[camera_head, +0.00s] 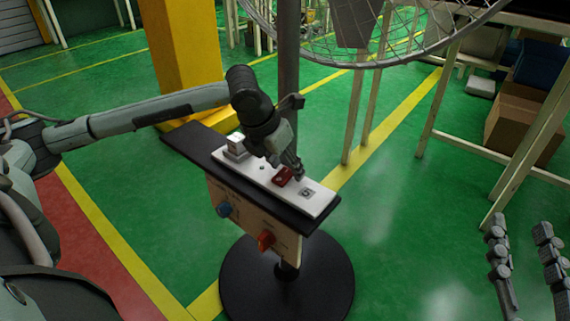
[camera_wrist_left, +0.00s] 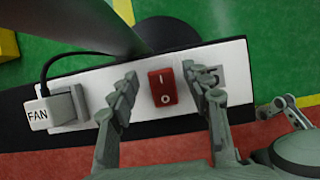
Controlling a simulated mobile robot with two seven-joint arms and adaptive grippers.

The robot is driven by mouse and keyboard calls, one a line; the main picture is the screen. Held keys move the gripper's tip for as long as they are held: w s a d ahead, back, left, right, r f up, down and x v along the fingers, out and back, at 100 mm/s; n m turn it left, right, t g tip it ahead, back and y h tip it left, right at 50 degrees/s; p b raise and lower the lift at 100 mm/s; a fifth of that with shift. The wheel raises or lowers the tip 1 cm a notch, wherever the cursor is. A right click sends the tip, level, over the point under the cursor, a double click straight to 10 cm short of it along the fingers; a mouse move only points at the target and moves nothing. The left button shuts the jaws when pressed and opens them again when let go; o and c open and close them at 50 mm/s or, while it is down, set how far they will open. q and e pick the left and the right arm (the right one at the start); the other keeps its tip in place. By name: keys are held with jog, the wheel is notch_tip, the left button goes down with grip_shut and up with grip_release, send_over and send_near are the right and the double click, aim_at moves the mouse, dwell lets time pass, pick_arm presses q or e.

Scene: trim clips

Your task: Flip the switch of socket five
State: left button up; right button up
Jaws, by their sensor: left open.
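The red rocker switch (camera_head: 282,178) sits on a white power strip (camera_head: 322,203), beside a label with the number 5 (camera_head: 307,191). In the left wrist view the switch (camera_wrist_left: 162,88) shows its I and O marks; which side is pressed I cannot tell. The 5 label (camera_wrist_left: 212,75) is partly hidden by a finger. My left gripper (camera_head: 287,166) is open over the strip. In the wrist view its fingers (camera_wrist_left: 165,96) stand on either side of the switch, apart from it. My right gripper (camera_head: 520,230) is open and empty at the lower right, away from the strip.
A plug marked FAN (camera_wrist_left: 38,114) sits at the strip's other end. The strip lies on a dark shelf on a pole with a round black base (camera_head: 250,290). A blue knob (camera_head: 224,209) and red knob (camera_head: 266,240) stick out in front. A wire fan cage (camera_head: 400,60) hangs above.

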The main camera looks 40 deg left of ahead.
pick_arm(q)
jog(key=v, duration=1.2)
dwell(0.3)
